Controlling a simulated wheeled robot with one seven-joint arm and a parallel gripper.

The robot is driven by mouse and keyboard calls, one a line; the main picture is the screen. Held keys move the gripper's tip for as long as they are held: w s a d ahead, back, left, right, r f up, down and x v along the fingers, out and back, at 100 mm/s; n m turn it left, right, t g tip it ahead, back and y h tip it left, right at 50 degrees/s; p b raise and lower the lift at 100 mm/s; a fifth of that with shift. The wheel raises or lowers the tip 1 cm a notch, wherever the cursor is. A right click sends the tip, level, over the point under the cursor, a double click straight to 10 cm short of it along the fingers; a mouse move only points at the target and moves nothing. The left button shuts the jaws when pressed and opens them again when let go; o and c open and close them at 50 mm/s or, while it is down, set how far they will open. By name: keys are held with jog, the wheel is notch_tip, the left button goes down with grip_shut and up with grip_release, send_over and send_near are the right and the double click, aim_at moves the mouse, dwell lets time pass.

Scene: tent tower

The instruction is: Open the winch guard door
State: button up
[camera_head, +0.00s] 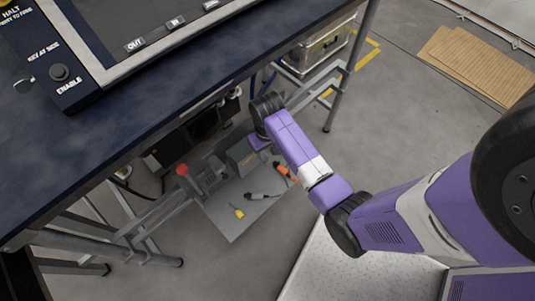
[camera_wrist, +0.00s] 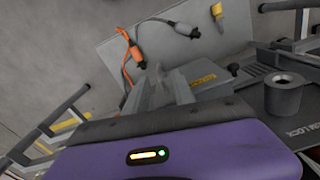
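Under the dark blue table, a grey box-shaped housing (camera_head: 243,157) sits among the winch machinery; it looks like the winch guard, but I cannot tell which face is its door. In the wrist view a grey part with a yellow label (camera_wrist: 205,79) lies just beyond my gripper. My purple arm reaches down from the right, and my gripper (camera_head: 262,143) is at or very close to the housing. In the wrist view my gripper (camera_wrist: 165,88) shows its purple body and dark front edge. Its fingers are hard to separate from the grey parts, so contact and opening are unclear.
A flat grey plate (camera_head: 232,217) carries orange and grey connectors (camera_head: 285,173) and a yellow piece (camera_head: 238,212). A red knob (camera_head: 182,169) stands left of the housing. The table edge (camera_head: 200,98) overhangs.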

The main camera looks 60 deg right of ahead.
aim_at(267, 158)
jog(key=shift+w+d+f, duration=0.1)
jog(key=shift+d, duration=0.05)
jog(key=shift+f, duration=0.35)
notch_tip(267, 158, down, 7)
jog(key=shift+r+b, duration=0.1)
jog(key=shift+b, duration=0.9)
jog(key=c, duration=0.7)
grip_shut()
jog(key=shift+d, duration=0.15)
